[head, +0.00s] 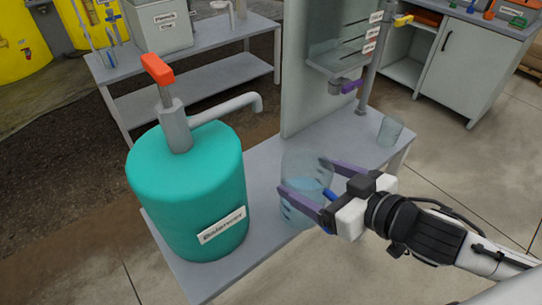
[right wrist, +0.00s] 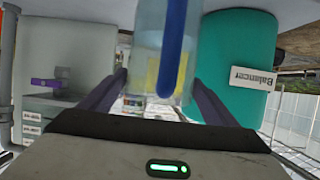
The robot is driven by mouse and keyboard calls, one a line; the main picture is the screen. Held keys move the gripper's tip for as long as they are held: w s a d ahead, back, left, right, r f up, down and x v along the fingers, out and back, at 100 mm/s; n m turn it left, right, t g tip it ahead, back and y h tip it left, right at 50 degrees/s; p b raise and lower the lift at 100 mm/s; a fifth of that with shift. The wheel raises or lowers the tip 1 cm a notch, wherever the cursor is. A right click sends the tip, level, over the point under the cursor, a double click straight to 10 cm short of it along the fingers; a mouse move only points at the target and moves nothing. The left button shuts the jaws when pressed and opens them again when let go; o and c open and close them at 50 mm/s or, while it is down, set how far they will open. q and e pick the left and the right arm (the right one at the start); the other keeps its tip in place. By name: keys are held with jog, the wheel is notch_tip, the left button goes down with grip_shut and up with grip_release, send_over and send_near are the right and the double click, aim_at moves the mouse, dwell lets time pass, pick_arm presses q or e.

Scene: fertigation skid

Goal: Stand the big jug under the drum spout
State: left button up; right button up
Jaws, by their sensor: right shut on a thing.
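The big jug (head: 305,165) is clear, with dark marks on its side and a blue handle. My right gripper (head: 304,177) is shut on it, one purple finger on each side. The jug looks upright over the front part of the bench; I cannot tell whether its base touches. The teal drum (head: 185,195), labelled Balancer, stands to its left with a red-topped pump. Its grey spout (head: 258,102) ends up and left of the jug, which is not under it. The right wrist view, upside down, shows the jug (right wrist: 148,45) between the fingers (right wrist: 160,85) beside the drum (right wrist: 232,65). My left gripper is out of view.
The grey bench (head: 262,160) has bare top between drum and jug. A tall panel (head: 300,65) stands behind.

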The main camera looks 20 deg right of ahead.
jog(key=r+p+x, duration=0.2)
jog(key=x, duration=1.1)
jog(key=shift+w+a, duration=0.25)
jog(key=shift+w, duration=0.35)
jog(key=shift+f, duration=0.2)
jog(key=o, duration=1.8)
jog(key=shift+f, duration=0.15)
